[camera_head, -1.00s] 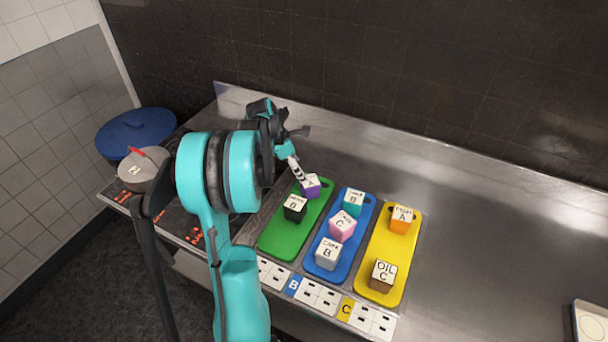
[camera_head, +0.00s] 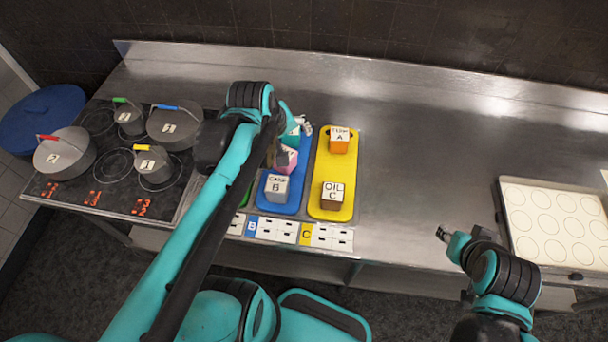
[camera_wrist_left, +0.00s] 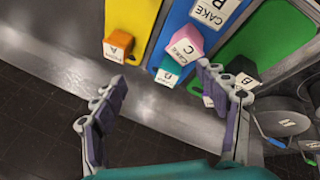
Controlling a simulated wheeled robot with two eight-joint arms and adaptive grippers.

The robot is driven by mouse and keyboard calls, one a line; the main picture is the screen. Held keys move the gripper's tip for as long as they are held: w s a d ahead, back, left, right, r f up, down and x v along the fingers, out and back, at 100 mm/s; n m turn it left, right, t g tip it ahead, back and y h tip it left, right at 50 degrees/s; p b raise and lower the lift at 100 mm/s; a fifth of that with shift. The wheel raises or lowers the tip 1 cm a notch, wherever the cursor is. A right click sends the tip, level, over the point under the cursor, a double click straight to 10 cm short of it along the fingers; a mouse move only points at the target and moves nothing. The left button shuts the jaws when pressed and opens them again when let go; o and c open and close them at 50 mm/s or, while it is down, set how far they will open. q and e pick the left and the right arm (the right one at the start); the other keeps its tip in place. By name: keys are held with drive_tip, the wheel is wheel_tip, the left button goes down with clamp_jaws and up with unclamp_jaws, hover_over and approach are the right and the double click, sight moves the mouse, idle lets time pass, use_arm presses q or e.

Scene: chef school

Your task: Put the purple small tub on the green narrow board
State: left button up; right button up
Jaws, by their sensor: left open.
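The green narrow board (camera_wrist_left: 268,40) shows in the wrist view, with a black tub labelled B (camera_wrist_left: 241,72) on it. In the head view my left arm hides nearly all of this board. The purple small tub cannot be made out clearly now; a white label (camera_wrist_left: 208,101) shows beside the right-hand finger in the wrist view, mostly covered by it. My left gripper (camera_wrist_left: 160,77) is open, its fingers wide apart with nothing between them, above the boards' back ends.
The blue board (camera_head: 290,207) holds pink, teal and white tubs. The yellow board (camera_head: 331,176) holds an orange tub (camera_head: 339,144) and a brown tub (camera_head: 332,198). Pots stand on the stove (camera_head: 112,185) at left. A tray (camera_head: 512,200) is at right; the counter's middle is bare.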

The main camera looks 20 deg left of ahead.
use_arm(q)
drive_tip(key=s+d+f+m+t, duration=0.1)
drive_tip(key=s+d+f+m, duration=0.1)
drive_tip(key=s+d+m, duration=0.5)
drive_tip(key=m, duration=0.3)
drive_tip(key=shift+d+f+t, duration=0.2)
drive_tip(key=shift+d+t, duration=0.05)
drive_tip(key=shift+t, duration=0.15)
